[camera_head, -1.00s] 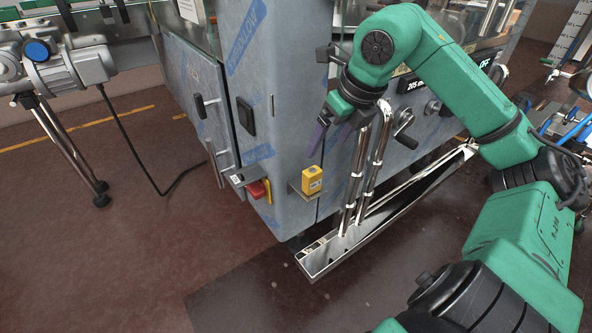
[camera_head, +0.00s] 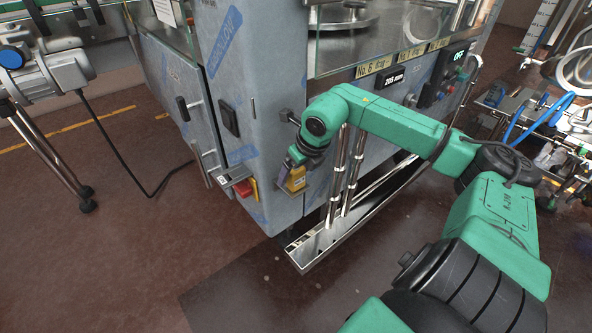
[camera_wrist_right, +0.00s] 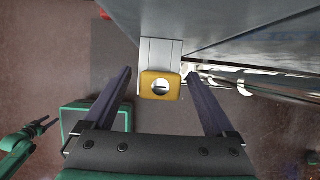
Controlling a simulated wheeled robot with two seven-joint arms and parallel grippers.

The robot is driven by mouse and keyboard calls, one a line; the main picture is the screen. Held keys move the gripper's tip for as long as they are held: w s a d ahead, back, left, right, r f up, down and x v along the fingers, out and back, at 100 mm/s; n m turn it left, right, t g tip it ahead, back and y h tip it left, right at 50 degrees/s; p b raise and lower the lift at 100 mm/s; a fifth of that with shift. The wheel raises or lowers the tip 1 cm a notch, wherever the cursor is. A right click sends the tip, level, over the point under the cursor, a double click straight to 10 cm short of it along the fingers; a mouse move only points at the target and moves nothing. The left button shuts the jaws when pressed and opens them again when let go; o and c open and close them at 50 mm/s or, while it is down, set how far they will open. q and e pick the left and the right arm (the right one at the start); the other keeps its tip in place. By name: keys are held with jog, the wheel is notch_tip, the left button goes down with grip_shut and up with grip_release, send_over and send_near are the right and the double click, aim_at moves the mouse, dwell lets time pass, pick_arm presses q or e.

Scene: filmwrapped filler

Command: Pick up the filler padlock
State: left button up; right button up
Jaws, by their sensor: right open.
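The filler padlock (camera_head: 296,179) is a small yellow block on a small bracket at the corner of the grey machine cabinet. In the right wrist view the padlock (camera_wrist_right: 160,86) shows a pale round face and sits against a grey metal plate. My right gripper (camera_head: 292,160) is at the padlock, partly covering it in the head view. In the right wrist view its two dark fingers (camera_wrist_right: 159,76) are spread apart, one on each side of the padlock, with a visible gap on both sides.
A red and yellow switch (camera_head: 245,187) sits on the cabinet left of the padlock. Upright steel pipes (camera_head: 338,170) stand close to its right, above a long metal tray (camera_head: 325,240). The cabinet wall (camera_head: 268,100) rises behind.

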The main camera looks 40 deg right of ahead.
grip_shut()
